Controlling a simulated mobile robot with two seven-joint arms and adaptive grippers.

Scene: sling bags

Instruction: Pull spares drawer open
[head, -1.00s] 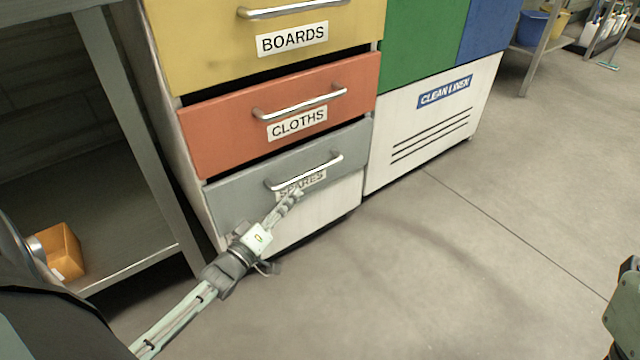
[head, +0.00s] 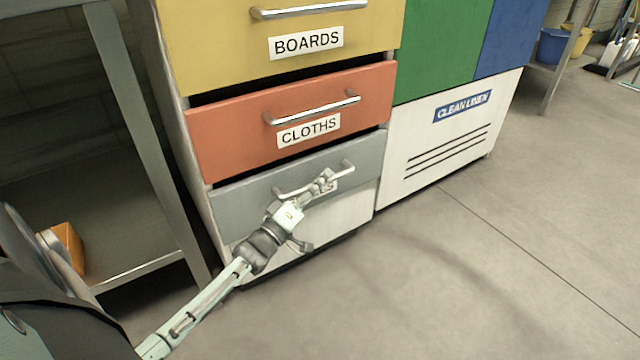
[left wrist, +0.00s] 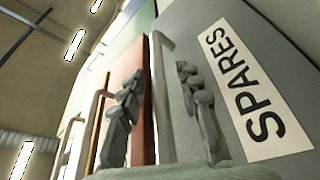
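The grey spares drawer (head: 232,208) is the lowest drawer of the cabinet, below the red one. Its front looks closed or nearly so. My left gripper (head: 328,180) is at its metal handle (head: 348,165) and covers the handle's middle and most of the label. In the left wrist view the SPARES label (left wrist: 250,90) shows large on the drawer front at right. There my left gripper's fingers (left wrist: 162,118) are apart, with the handle bar (left wrist: 161,75) between them. I see no clear contact with the bar. My right gripper is not in view.
Above are the red cloths drawer (head: 225,135) and yellow boards drawer (head: 205,50). A white clean linen unit (head: 420,125) stands to the right. A metal table (head: 150,130) stands at left with an orange box (head: 68,248). The floor (head: 430,280) in front is clear.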

